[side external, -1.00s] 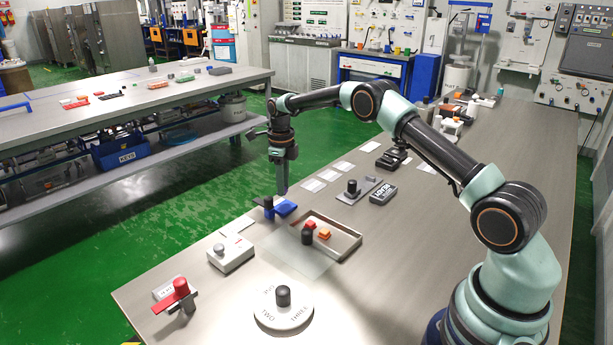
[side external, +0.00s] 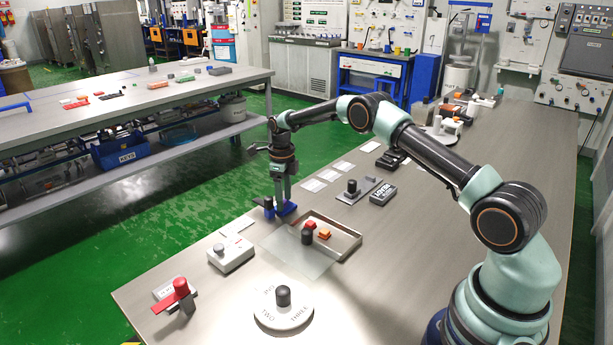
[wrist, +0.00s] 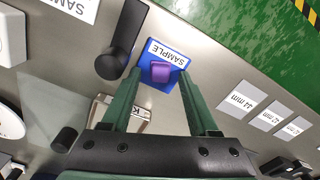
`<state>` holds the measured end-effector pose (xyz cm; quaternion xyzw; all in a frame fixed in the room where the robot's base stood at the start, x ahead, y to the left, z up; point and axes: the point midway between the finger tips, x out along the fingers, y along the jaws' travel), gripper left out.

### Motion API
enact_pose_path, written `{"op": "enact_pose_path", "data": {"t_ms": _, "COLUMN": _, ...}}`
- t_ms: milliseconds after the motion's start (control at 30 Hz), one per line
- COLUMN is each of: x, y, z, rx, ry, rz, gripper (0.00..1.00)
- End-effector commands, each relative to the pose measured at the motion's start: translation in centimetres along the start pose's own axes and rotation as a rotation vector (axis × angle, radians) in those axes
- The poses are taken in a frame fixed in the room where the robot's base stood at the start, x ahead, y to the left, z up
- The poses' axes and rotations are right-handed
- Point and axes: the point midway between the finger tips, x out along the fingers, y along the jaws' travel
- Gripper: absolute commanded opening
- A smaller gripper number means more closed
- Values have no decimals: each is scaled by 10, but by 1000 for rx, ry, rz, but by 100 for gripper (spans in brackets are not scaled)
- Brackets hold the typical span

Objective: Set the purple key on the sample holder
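The sample holder (side external: 289,211) is a blue block near the far-left table edge; in the wrist view it (wrist: 178,51) carries a white SAMPLE label. The purple key (wrist: 161,72) rests on the holder, beside the label. My gripper (side external: 282,207) is down at the holder. In the wrist view its green fingers (wrist: 160,73) stand apart on either side of the key, with a gap showing on each side. In the side view the key is hard to make out between the fingers.
A black lever (wrist: 122,42) stands close beside the holder. A shallow tray (side external: 345,250) with red and orange blocks lies nearby, with a black knob (side external: 307,237) at its near side. A grey button box (side external: 231,256) and a round numbered dial (side external: 283,315) are nearer the camera.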

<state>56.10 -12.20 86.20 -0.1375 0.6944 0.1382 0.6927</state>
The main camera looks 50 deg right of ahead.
Motion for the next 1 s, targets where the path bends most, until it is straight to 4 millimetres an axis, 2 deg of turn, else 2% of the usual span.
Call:
{"op": "enact_pose_path", "data": {"t_ms": 167, "x": -4, "y": 0, "z": 0, "rx": 0, "ry": -1, "rz": -1, "gripper": 60}}
{"op": "enact_pose_path", "data": {"t_ms": 267, "x": -14, "y": -1, "z": 1, "rx": 0, "ry": -3, "rz": -2, "gripper": 60}}
{"op": "enact_pose_path", "data": {"t_ms": 700, "x": -98, "y": -1, "z": 1, "rx": 0, "ry": -3, "rz": -2, "gripper": 60}}
{"op": "enact_pose_path", "data": {"t_ms": 1000, "x": -127, "y": 1, "z": 0, "rx": -21, "ry": -5, "rz": -3, "gripper": 60}}
